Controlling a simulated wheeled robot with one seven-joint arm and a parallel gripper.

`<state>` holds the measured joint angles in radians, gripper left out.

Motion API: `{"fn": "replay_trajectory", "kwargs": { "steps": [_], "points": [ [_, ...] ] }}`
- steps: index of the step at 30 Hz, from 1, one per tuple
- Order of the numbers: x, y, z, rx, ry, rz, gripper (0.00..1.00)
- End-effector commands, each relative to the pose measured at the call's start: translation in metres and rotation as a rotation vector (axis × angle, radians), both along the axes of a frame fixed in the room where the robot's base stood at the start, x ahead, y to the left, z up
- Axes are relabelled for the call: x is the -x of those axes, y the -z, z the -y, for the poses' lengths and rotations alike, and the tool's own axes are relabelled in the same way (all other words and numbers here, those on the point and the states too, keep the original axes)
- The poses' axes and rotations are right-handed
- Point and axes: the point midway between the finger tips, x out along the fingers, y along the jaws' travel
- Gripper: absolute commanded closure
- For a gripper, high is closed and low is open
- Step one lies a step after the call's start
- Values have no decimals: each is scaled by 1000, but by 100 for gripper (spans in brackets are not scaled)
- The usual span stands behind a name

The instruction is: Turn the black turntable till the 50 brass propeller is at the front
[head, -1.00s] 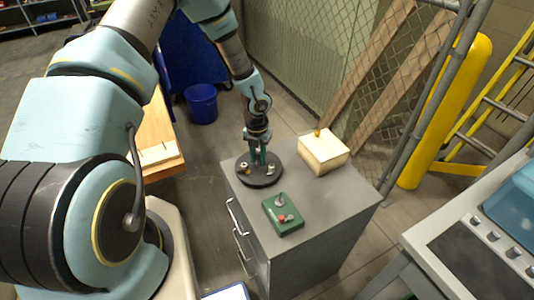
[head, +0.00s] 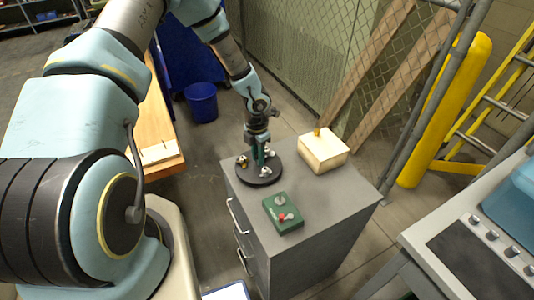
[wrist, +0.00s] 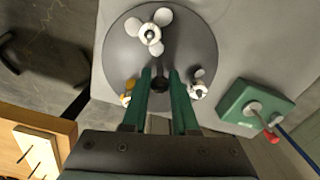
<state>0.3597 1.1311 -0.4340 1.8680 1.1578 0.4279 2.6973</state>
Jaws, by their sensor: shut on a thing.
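The black turntable (head: 247,176) sits at the left of the grey cabinet top. It also fills the upper middle of the wrist view (wrist: 122,50). It carries a brass-coloured propeller (head: 242,162) at its left, a pale propeller (head: 264,170) at the front and another pale one (head: 271,153) at the back right. In the wrist view they are the brass one (wrist: 128,96), a white one (wrist: 150,34) and a grey-white one (wrist: 197,88). No number markings are legible. My gripper (wrist: 160,82) points down, its green fingers shut on the turntable's middle part, largely hidden between them.
A green control box (head: 283,214) with a red knob stands in front of the turntable, to the right. A pale wooden box (head: 324,152) stands behind it at the right. The cabinet top (head: 328,198) between and right of them is clear.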

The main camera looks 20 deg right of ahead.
Motion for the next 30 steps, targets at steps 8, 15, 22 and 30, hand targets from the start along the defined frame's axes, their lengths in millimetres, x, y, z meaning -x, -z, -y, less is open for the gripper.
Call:
{"fn": "replay_trajectory", "kwargs": {
  "steps": [8, 15, 22, 30],
  "points": [
    [0, 0, 0, 0, -2, 0, 50],
    [0, 0, 0, 0, -3, 0, 48],
    [-1, -13, 0, 0, -3, 2, 48],
    [0, -33, 0, 1, -3, 1, 48]
  ]
}}
